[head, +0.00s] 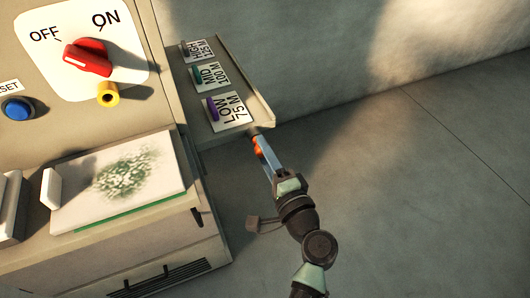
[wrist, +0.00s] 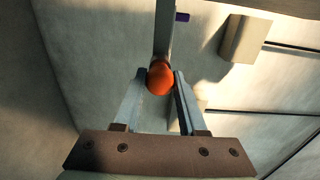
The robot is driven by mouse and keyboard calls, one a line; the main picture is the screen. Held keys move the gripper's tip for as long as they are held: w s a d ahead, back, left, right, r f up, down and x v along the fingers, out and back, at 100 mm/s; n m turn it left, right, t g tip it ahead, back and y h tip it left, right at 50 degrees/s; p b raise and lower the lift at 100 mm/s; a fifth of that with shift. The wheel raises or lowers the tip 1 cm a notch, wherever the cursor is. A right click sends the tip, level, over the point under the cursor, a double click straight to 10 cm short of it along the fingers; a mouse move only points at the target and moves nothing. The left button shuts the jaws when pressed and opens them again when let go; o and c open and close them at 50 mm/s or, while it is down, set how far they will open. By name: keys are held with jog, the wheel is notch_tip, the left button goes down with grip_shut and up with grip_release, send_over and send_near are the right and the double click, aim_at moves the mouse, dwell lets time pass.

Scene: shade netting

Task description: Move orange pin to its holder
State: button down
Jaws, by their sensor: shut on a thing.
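The orange pin (head: 257,149) is held at the tip of my gripper (head: 262,152), just off the lower right corner of the labelled side shelf (head: 257,103). In the wrist view, the pin's round orange end (wrist: 160,78) sits between the two fingertips (wrist: 160,84), which are shut on it. The rest of the pin is mostly hidden. On the shelf, a purple peg (head: 212,107) stands by the LOW label, a teal one (head: 197,73) by MID and a dark one (head: 187,48) by HIGH. I cannot tell which place is the orange pin's holder.
A panel at left has a red OFF/ON knob (head: 88,57), a yellow ring (head: 108,94) and a blue RESET button (head: 17,108). Below it, a white board with green speckles (head: 120,185) lies on a ledge. Open floor (head: 400,200) lies to the right, before a grey wall.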

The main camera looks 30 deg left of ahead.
jog(key=shift+c, duration=1.9)
grip_release()
jog(key=v, duration=1.3)
jog(key=shift+b, duration=0.35)
jog(key=shift+a, duration=0.1)
